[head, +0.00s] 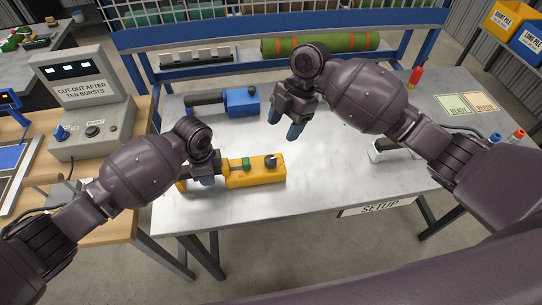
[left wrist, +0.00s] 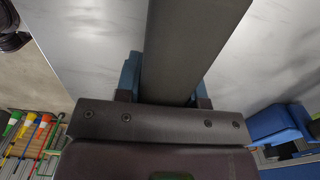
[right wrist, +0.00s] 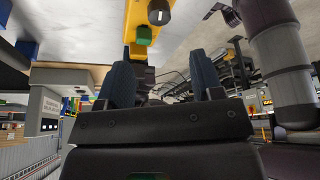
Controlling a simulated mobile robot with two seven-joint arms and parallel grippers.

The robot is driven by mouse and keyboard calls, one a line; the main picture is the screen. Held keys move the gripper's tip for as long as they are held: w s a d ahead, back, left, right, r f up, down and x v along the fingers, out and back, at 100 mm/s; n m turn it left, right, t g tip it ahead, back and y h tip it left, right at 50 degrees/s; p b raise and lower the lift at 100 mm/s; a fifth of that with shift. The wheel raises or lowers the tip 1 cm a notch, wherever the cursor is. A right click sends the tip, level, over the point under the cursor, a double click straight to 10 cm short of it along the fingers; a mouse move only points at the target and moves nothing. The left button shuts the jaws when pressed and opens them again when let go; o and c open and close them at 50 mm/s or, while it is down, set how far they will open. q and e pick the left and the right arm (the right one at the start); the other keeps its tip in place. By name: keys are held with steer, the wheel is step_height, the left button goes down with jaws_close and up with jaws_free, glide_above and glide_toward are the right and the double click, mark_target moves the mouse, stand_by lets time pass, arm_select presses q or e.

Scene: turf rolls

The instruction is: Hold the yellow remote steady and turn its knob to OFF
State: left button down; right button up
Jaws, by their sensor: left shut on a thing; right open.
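The yellow remote (head: 236,178) lies on the metal table, front left in the head view, with a green button (head: 246,164) and a dark knob (head: 271,160) on top. My left gripper (head: 207,180) is shut on the remote's dark handle (left wrist: 190,50), which fills the space between its blue fingers in the left wrist view. My right gripper (head: 285,125) is open and empty above the table, up and right of the knob. In the right wrist view the knob (right wrist: 158,12) shows a white mark beyond the open fingers (right wrist: 162,78). The OFF lettering is not readable.
A blue tool (head: 240,101) with a dark handle lies behind the remote. A grey cut-out box (head: 85,105) stands on the wooden bench at left. A green roll (head: 345,43) lies at the back. READY and REPAIR cards (head: 468,103) are at right. The table's middle is clear.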

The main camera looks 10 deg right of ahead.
mark_target(270, 159)
steer(key=x, duration=1.1)
